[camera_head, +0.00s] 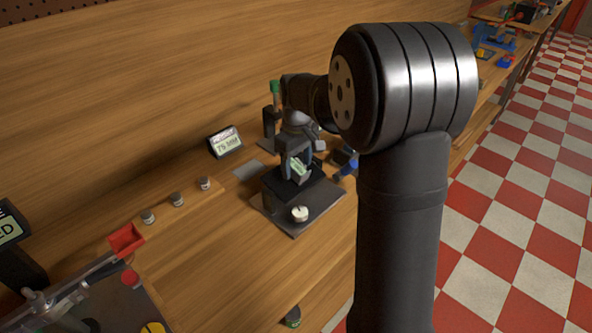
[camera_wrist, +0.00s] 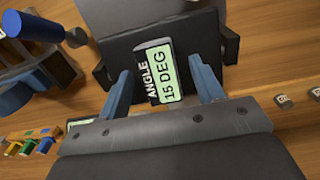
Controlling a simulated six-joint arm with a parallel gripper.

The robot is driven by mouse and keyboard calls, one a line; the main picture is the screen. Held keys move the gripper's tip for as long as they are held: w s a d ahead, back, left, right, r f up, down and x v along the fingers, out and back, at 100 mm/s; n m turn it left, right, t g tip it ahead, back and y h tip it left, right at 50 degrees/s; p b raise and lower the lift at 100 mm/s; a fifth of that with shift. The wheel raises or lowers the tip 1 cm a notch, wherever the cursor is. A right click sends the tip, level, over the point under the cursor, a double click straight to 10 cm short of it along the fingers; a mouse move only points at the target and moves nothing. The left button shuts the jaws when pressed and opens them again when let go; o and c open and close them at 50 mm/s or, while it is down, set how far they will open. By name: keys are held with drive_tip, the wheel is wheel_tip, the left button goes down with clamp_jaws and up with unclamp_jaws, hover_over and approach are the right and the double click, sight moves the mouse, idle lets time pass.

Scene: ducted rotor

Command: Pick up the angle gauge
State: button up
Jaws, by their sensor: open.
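The angle gauge (camera_wrist: 158,74) is a small dark block with a pale green display reading "ANGLE 15 DEG". In the wrist view it lies tilted on a black plate (camera_wrist: 190,35), between the two blue fingers of my gripper (camera_wrist: 163,82). The fingers are open, one on each side, with a gap visible by the right finger. Whether the left finger touches the gauge I cannot tell. In the head view the gauge (camera_head: 299,170) shows small and green beneath my gripper (camera_head: 297,165), above the black stand.
A small display (camera_head: 226,142) stands behind left. Blue parts (camera_head: 349,167) stand close right.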

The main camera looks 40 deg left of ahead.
drive_tip(key=shift+f, duration=0.4)
drive_tip(key=shift+c, duration=0.4)
drive_tip(key=c, duration=1.1)
drive_tip(key=shift+r, duration=0.1)
drive_tip(key=shift+c, duration=0.2)
